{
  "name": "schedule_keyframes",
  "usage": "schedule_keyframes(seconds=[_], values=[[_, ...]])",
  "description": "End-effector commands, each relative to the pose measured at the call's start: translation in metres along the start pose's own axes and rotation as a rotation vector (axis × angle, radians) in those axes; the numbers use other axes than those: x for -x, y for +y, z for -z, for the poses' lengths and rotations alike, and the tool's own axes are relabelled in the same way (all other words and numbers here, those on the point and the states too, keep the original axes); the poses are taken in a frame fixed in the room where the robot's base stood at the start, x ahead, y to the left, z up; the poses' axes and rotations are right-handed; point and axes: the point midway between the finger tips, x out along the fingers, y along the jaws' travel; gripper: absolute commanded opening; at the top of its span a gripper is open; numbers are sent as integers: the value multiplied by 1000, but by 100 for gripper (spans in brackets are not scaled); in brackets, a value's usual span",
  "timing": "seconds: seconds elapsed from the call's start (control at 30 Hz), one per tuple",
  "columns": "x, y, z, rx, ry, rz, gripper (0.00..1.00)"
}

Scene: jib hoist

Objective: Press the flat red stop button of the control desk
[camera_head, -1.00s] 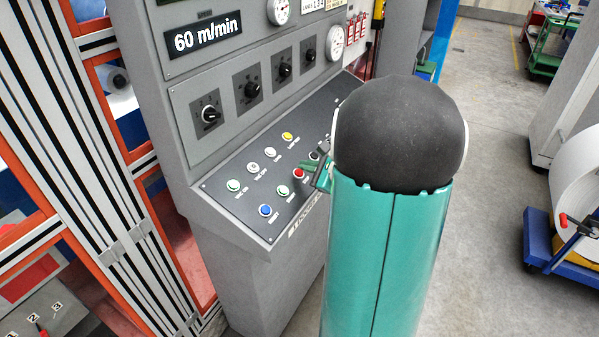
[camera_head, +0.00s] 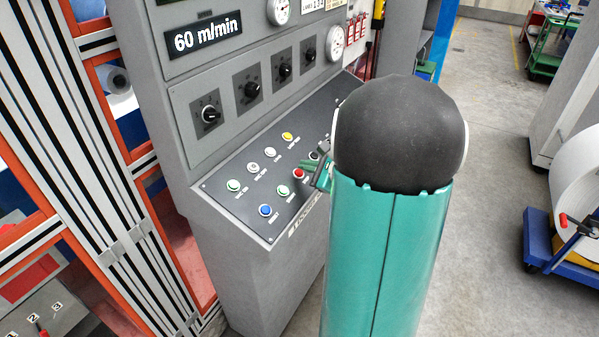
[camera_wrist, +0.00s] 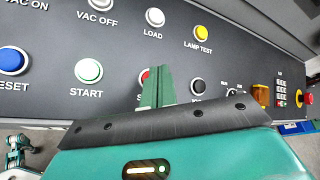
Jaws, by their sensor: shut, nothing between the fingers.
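The flat red stop button (camera_head: 299,174) is on the sloped panel of the grey control desk (camera_head: 238,268). In the wrist view the red button (camera_wrist: 146,75) shows only in part, with most of it and its label hidden behind my fingers. My gripper (camera_head: 304,164) is shut and empty, its green fingertips close beside the red button in the head view. In the wrist view my gripper (camera_wrist: 158,70) reaches over the panel just right of the button's visible edge. I cannot tell whether the fingertips touch it.
A blue button (camera_head: 265,210) is further left. A red mushroom knob (camera_wrist: 308,97) is at the panel's right end.

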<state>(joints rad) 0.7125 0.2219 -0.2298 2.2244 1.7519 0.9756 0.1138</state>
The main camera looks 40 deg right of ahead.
Motion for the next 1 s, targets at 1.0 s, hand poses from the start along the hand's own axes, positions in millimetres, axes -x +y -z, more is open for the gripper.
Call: schedule_keyframes(seconds=[1.0], values=[[-6, 4, 4, 0, 0, 0, 0]])
